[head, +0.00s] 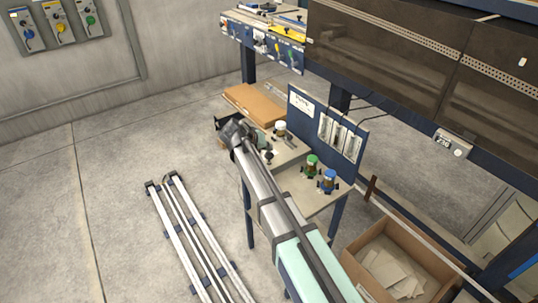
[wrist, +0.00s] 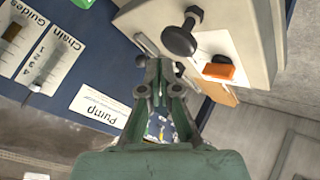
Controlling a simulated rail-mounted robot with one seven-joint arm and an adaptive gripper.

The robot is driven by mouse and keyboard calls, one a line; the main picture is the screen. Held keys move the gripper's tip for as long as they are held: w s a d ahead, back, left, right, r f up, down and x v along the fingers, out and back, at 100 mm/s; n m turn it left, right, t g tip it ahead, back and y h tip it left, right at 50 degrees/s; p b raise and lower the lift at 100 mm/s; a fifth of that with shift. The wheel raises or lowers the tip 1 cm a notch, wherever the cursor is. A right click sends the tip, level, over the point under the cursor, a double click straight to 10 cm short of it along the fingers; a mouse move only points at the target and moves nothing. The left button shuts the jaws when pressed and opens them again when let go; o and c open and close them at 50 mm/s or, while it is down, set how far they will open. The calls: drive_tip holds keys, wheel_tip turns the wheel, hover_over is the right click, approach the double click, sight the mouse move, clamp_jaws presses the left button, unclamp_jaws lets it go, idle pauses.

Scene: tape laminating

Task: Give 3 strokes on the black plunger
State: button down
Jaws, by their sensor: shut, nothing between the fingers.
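The black plunger shows in the wrist view as a large round black knob (wrist: 179,41) with a short stem and a smaller dark end, against a pale beige surface. My gripper (wrist: 160,64) is shut and empty, its fingertips just below the knob in the picture. Whether they touch it I cannot tell. In the head view my gripper (head: 235,132) is over the left end of the small bench, partly hidden by my arm. I cannot pick out the plunger surely there.
A blue panel (wrist: 110,55) carries a "Pump" label (wrist: 100,105). An orange block (wrist: 220,72) lies near the knob. Green (head: 312,164) and blue (head: 328,181) capped devices and a white-capped one (head: 280,128) stand on the bench. A cardboard box (head: 365,245) is on the floor.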

sight(267, 155)
drive_tip(key=shift+r+p, duration=0.85)
drive_tip(key=shift+r, duration=1.6)
drive_tip(key=shift+a, duration=0.1)
